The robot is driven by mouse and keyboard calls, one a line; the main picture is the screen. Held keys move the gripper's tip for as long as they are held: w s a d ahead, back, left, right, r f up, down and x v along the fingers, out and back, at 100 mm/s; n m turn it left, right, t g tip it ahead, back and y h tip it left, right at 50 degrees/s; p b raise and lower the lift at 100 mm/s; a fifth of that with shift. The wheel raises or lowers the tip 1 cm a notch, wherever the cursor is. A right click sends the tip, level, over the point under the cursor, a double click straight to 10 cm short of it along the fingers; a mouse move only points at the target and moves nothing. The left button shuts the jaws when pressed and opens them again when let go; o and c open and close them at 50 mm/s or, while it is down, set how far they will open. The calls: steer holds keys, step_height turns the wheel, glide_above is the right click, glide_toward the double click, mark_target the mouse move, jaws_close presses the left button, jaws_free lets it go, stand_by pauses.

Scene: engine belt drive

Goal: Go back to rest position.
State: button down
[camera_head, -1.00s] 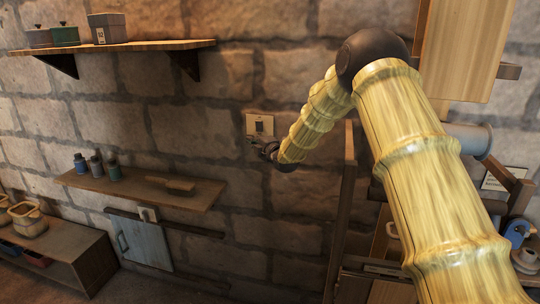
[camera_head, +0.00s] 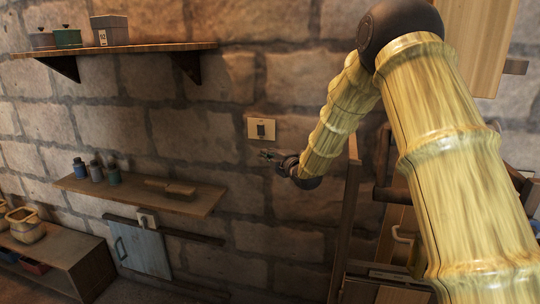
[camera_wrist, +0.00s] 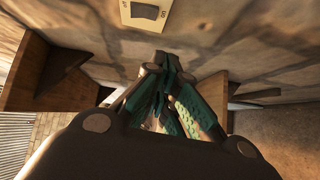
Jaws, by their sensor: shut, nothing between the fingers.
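My gripper (camera_head: 268,155) is at the end of my bamboo-coloured arm, in front of the stone wall in the head view. It is just below a beige wall switch plate (camera_head: 261,129) with a dark rocker, and apart from it. In the wrist view my gripper (camera_wrist: 172,60) shows its green-padded fingers meeting at the tips, with nothing held. The switch plate (camera_wrist: 146,14) is at the top of that view, beyond the fingertips.
A lower shelf (camera_head: 150,190) with small bottles (camera_head: 95,170) and a wooden brush-like object is on the left. A wooden frame (camera_head: 343,220) stands right of my gripper. The wall between lower shelf and frame is clear.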

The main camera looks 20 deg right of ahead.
steer(key=s+a+f+m+g+h, duration=0.1)
steer(key=s+a+f+m+g, duration=0.2)
steer(key=s+f, duration=0.8)
steer(key=s+a+f+m+g, duration=0.1)
steer(key=s+f+m+g, duration=0.45)
steer(key=f, duration=0.95)
steer(key=s+a+f+m+h, duration=0.1)
steer(key=s+a+f+m, duration=0.1)
steer(key=s+f, duration=0.95)
steer(key=s+f+m+g, duration=0.2)
steer(key=s+f+m, duration=0.1)
steer(key=s, duration=0.9)
steer(key=s+a+f+m+g+h, duration=0.1)
steer(key=s+f+m+g, duration=0.2)
steer(key=s, duration=1)
steer(key=s+a+f+m+g, duration=0.1)
steer(key=s+f+m+g, duration=0.2)
steer(key=s+f, duration=0.5)
steer(key=s, duration=0.5)
steer(key=shift+s+h, duration=0.15)
steer(key=shift+h, duration=0.15)
steer(key=shift+m+g, duration=0.25)
